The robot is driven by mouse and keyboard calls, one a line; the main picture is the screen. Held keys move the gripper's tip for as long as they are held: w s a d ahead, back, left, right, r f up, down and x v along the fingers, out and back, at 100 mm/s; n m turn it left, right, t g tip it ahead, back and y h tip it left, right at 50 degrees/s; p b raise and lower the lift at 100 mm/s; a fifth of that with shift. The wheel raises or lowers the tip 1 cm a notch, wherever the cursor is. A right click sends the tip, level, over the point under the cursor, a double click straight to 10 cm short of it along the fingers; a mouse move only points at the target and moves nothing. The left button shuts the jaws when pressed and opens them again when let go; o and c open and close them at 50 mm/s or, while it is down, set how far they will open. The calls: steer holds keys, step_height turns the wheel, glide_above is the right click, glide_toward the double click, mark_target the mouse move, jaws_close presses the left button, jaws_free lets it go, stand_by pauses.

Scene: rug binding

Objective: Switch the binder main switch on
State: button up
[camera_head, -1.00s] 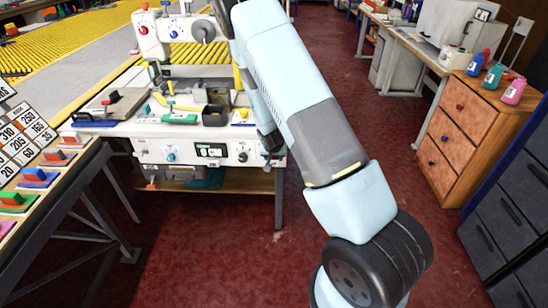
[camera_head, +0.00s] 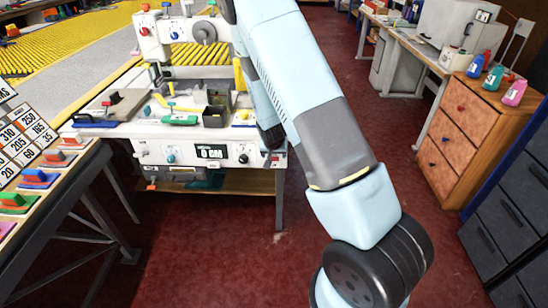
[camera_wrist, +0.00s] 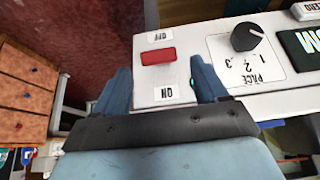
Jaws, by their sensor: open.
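The binder main switch is a red rocker (camera_wrist: 158,56) on a white panel, between the printed words OFF and ON, in the wrist view. I cannot tell which way it is tipped. A small green spot (camera_wrist: 192,83) shows by the right finger. My gripper (camera_wrist: 161,82) is open and empty, its blue fingers apart on either side of the ON label, just short of the rocker. In the head view my gripper (camera_head: 271,138) is at the right end of the binder's front panel (camera_head: 183,155), partly hidden by my arm.
A black knob (camera_wrist: 246,37) marked PACE and a lit display (camera_wrist: 307,40) sit right of the switch. Drawers (camera_head: 470,135) stand at the right. The red floor between is clear.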

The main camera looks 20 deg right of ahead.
steer(key=v, duration=0.9)
steer(key=shift+r, duration=0.1)
steer(key=s+r+y, duration=0.1)
steer(key=s+r, duration=0.3)
steer(key=r, duration=0.4)
steer(key=s+d+r+n+y, duration=0.1)
steer(key=s+r, duration=0.3)
steer(key=r, duration=0.3)
steer(key=s+r, duration=0.4)
steer(key=r, duration=0.4)
steer(key=s+r+n, duration=0.1)
steer(key=s+r, duration=0.4)
steer(key=s, duration=0.4)
steer(key=s+d+r+n, duration=0.1)
steer(key=s+r, duration=0.4)
steer(key=s, duration=0.5)
steer(key=shift+r+n, duration=0.3)
steer(key=shift+r, duration=0.05)
